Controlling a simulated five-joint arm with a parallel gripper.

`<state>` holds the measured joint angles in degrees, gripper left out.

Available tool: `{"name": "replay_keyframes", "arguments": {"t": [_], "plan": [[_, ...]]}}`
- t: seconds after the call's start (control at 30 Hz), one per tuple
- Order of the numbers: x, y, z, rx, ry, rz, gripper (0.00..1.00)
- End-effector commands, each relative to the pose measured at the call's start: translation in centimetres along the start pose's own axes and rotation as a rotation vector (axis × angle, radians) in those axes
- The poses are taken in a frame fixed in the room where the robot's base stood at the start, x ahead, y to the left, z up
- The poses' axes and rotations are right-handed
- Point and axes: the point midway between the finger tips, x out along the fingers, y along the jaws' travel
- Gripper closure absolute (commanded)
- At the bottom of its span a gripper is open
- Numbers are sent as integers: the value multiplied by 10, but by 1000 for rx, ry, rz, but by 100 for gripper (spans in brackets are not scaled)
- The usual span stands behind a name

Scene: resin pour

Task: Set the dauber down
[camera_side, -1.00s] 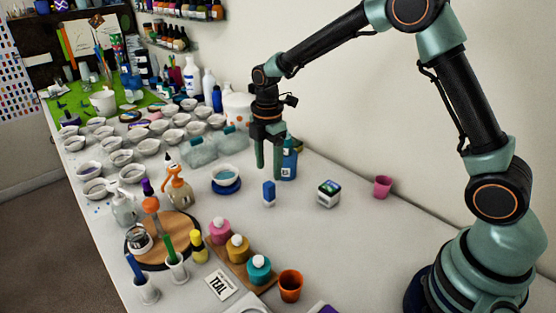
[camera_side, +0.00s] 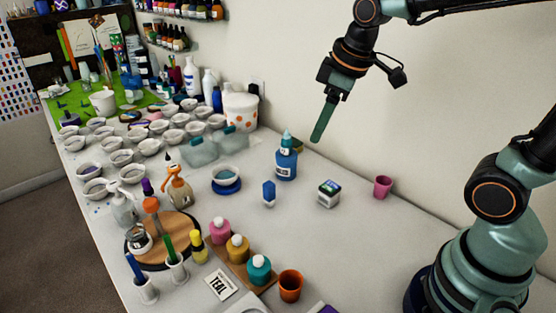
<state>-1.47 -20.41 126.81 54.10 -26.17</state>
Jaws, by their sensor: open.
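A small blue-topped, white-based piece, apparently the dauber (camera_side: 268,194), stands upright on the white table, between the bowl on a blue base and a small white box with a dark green top. Nothing is holding it. My gripper (camera_side: 322,132) is raised well above the table, up and to the right of the dauber, in front of the wall. It is open and empty. One finger largely hides the other from this side.
A blue bottle (camera_side: 286,160) stands behind the dauber. The bowl on a blue base (camera_side: 226,182) is to its left, the white box (camera_side: 329,194) to its right. A pink cup (camera_side: 383,187) stands farther right. Several bowls and bottles crowd the left.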

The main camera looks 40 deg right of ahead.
Motion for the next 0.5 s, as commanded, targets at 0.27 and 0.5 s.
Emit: {"name": "replay_keyframes", "arguments": {"t": [0.27,0.5], "plan": [[-18,-13,41,380,118,42,37],[-19,-17,51,483,147,45,37]]}}
